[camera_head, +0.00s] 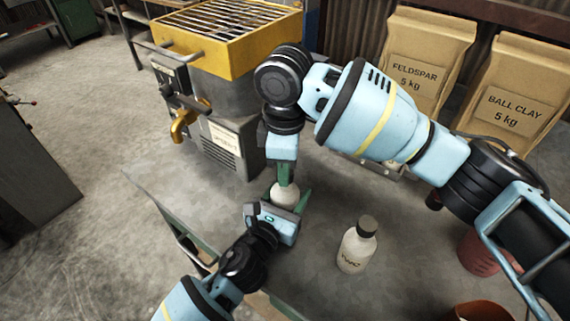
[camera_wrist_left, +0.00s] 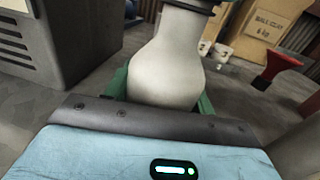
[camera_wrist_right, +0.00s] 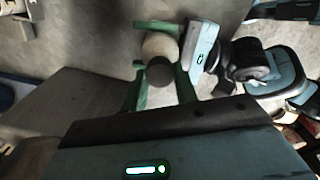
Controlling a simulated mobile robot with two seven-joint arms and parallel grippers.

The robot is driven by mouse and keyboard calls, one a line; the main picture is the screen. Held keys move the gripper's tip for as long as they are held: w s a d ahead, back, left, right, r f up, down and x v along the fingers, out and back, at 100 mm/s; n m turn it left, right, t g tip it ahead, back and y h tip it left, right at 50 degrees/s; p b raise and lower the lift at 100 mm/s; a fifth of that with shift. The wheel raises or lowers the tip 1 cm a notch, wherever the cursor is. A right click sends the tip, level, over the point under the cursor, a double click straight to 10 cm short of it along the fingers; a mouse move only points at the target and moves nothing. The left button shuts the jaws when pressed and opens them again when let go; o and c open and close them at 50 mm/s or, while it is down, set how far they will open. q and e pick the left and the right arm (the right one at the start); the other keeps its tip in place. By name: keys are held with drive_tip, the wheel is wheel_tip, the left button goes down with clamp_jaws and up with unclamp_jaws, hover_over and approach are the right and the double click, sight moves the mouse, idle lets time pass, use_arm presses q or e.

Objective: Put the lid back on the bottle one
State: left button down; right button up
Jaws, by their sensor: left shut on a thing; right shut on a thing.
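The pale bottle one (camera_head: 285,193) stands upright on the grey table and also shows in the left wrist view (camera_wrist_left: 168,70). My left gripper (camera_head: 287,202) is shut around its body, with green fingers on both sides. My right gripper (camera_head: 286,175) points down from above at the bottle's top, its jaws shut on the dark lid (camera_wrist_right: 160,73). The lid lies in line with the bottle's mouth. A dark edge shows at the neck at the top of the left wrist view; I cannot tell whether the lid is fully seated.
Another white bottle (camera_head: 356,249) with a dark cap stands to the right. A yellow-topped machine (camera_head: 225,50) with a brass tap is behind left. Paper sacks (camera_head: 425,60) stand at the back right. Reddish pots (camera_head: 482,255) are at the right. The table's left edge is close.

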drive_tip(key=m, duration=0.9)
drive_tip(key=o, duration=1.1)
drive_tip(key=shift+r, duration=2.25)
drive_tip(key=shift+c, duration=0.5)
